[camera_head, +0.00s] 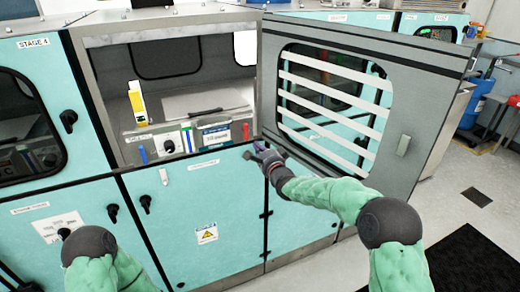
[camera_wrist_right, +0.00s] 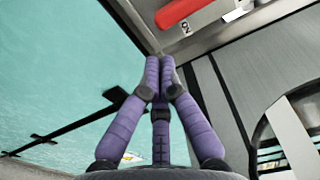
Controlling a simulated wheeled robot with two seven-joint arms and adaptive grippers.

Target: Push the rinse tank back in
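Inside the open bay is a row of grey tank fronts with printed labels. One front (camera_head: 165,141) has a round dial, and another (camera_head: 216,134) has a blue-and-white label. I cannot tell for sure which is the rinse tank or how far it sticks out. My right gripper (camera_head: 259,149) is at the right end of the bay's lower edge, near the door hinge. In the right wrist view its purple fingers (camera_wrist_right: 161,63) meet at the tips with nothing visible between them. A red bar (camera_wrist_right: 187,11) lies just beyond them.
The bay's windowed grey door (camera_head: 403,145) stands swung open to the right, behind my right forearm. Closed teal cabinet doors (camera_head: 205,215) with black knobs lie below the bay. A yellow object (camera_head: 136,101) stands inside the bay. A dark mat (camera_head: 465,255) lies on the floor at right.

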